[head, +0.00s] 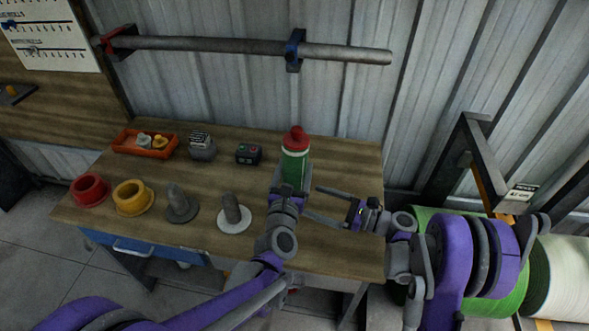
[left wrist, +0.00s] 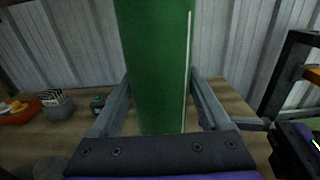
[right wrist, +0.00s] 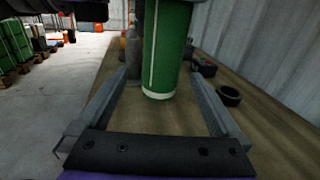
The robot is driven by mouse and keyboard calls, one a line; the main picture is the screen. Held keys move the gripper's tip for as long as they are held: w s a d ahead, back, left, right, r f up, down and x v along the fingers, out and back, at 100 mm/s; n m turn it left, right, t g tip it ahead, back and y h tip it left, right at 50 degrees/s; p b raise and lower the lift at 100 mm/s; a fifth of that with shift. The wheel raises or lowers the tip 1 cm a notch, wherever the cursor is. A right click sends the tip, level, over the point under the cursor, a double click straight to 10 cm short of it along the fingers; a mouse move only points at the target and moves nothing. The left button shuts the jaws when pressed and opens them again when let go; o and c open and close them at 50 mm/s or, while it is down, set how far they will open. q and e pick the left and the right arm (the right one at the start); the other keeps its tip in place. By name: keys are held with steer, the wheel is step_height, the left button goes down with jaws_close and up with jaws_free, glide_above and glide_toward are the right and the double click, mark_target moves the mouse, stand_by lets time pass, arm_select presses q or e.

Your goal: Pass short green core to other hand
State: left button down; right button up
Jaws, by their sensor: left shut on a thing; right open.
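The short green core (head: 295,168) stands roughly upright above the workbench, with a white band and a red piece (head: 295,140) at its top. My left gripper (head: 287,188) is shut on it. The core (left wrist: 155,65) fills the space between the left fingers in the left wrist view. My right gripper (head: 313,202) is open and empty, to the right of the core, fingers pointing toward it. In the right wrist view the core (right wrist: 167,50) shows ahead, between the open finger lines, its pale lower end visible. I cannot tell whether the right fingers reach around it.
The wooden workbench (head: 340,170) holds a red ring (head: 90,190), a yellow ring (head: 132,197), two grey pegs on bases (head: 180,203), an orange tray (head: 145,145) and a small dark box (head: 248,153). A grey bar (head: 220,47) runs along the wall. Large rolls (head: 560,280) stand at right.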

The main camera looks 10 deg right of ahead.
steer(key=s+a+n+g+h, duration=0.45)
steer(key=s+n+h, duration=0.25)
steer(key=s+n, duration=0.4)
steer(key=s+d+n+t+h, duration=0.1)
steer(key=s+d+n+h, duration=0.7)
steer(key=s+n, duration=0.4)
steer(key=shift+s+d+f+n+h, duration=0.15)
steer(key=shift+s+d+n+h, duration=0.25)
steer(key=shift+s+d, duration=0.4)
